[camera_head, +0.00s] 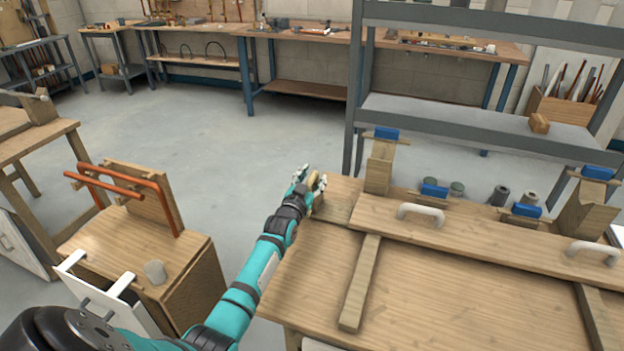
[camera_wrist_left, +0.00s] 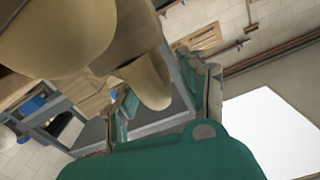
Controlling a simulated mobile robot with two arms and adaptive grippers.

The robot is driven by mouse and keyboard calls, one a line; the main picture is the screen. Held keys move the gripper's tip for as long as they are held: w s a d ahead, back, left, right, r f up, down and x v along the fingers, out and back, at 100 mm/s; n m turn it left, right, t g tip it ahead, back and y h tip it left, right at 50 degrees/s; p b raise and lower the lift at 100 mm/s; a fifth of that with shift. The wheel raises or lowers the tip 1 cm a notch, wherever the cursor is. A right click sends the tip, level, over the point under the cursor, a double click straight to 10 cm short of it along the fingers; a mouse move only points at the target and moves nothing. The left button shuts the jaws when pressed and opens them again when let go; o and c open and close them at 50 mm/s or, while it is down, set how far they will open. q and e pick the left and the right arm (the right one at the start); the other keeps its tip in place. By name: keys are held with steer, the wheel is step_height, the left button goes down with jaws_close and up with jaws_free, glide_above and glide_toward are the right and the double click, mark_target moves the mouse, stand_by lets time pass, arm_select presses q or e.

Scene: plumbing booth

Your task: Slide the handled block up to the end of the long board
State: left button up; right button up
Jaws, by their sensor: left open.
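The long board (camera_head: 480,240) lies across the workbench, with two white handles on top. At its left end is a flat wooden block (camera_head: 338,203), close to the board's end; I cannot tell whether they touch. My left gripper (camera_head: 313,180) is open at the block's left side, around a tan rounded handle. In the left wrist view the rounded wooden handle (camera_wrist_left: 148,82) stands between the open fingers (camera_wrist_left: 165,105), and a larger rounded tan part fills the upper left. Whether the fingers touch the handle is unclear. My right gripper is out of view.
Blue-topped clamps (camera_head: 378,165) stand along the board's far edge. A wooden batten (camera_head: 360,285) lies on the bench below the board. A grey shelf (camera_head: 475,122) stands behind. A wooden stand with a copper pipe (camera_head: 130,188) is at left. The floor beyond the gripper is clear.

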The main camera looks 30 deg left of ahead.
arm_select(q)
steer(key=c, duration=0.8)
jaws_close()
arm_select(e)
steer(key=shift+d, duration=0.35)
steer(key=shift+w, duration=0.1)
arm_select(q)
steer(key=w+d+p, duration=0.2)
steer(key=d, duration=0.8)
steer(key=shift+w, duration=0.2)
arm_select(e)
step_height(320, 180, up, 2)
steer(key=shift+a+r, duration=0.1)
arm_select(q)
steer(key=o, duration=0.8)
jaws_free()
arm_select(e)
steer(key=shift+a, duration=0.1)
arm_select(q)
steer(key=shift+s, duration=0.1)
